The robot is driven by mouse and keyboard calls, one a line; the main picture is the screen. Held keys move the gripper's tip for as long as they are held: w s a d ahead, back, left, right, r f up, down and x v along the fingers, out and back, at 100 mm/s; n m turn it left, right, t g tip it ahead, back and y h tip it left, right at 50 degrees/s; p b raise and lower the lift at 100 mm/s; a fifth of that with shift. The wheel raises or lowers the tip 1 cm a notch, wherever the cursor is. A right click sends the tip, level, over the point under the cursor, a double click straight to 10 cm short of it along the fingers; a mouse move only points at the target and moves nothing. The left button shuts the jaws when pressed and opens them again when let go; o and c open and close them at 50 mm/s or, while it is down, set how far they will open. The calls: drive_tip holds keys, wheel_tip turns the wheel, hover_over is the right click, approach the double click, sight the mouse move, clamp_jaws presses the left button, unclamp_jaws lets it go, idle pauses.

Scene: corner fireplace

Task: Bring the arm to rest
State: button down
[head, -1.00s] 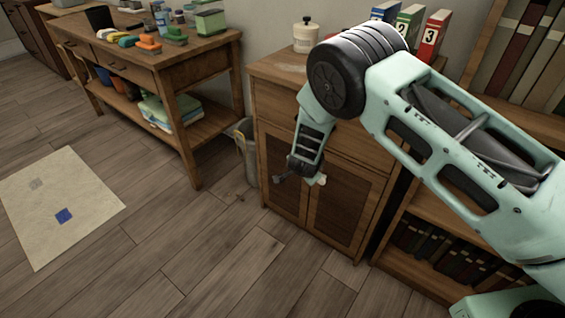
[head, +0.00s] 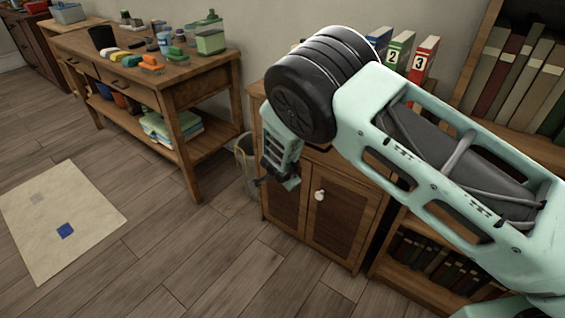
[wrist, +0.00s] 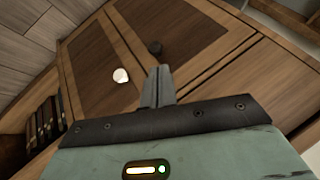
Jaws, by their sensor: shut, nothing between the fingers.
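My gripper (head: 268,182) hangs at the end of my raised, folded arm, in front of the wooden cabinet (head: 340,222). In the wrist view my gripper's fingers (wrist: 158,84) are together with nothing between them. The white knob also shows in the head view (head: 319,195), right of my gripper. The arm hides most of the cabinet top.
A wooden workbench (head: 185,93) with several items stands at the left. A bin (head: 246,163) sits between it and the cabinet. Numbered binders (head: 422,58) stand behind my arm, and a bookshelf (head: 480,125) is at the right. A mat (head: 90,205) lies on open floor.

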drive_tip(key=shift+a+r, duration=0.1)
drive_tip(key=s+a+r+n+g+y, duration=0.3)
drive_tip(key=s+r+n, duration=0.2)
drive_tip(key=s+r, duration=0.6)
drive_tip(key=s+a+r+n+g+y, duration=0.25)
drive_tip(key=s+r+n, duration=0.25)
drive_tip(key=s+r, duration=0.55)
drive_tip(key=s+d+r+n+g+h, duration=0.1)
drive_tip(key=s+d+r+n+h, duration=0.2)
drive_tip(key=s+d, duration=0.55)
drive_tip(key=s+d+r+n+g, duration=0.1)
drive_tip(key=s+d+r+n, duration=0.4)
drive_tip(key=s, duration=0.6)
wheel_tip(320, 180, up, 12)
drive_tip(key=p, duration=1.3)
drive_tip(key=shift+n, duration=0.4)
drive_tip(key=shift+s+d+h, duration=0.1)
drive_tip(key=shift+h, duration=0.15)
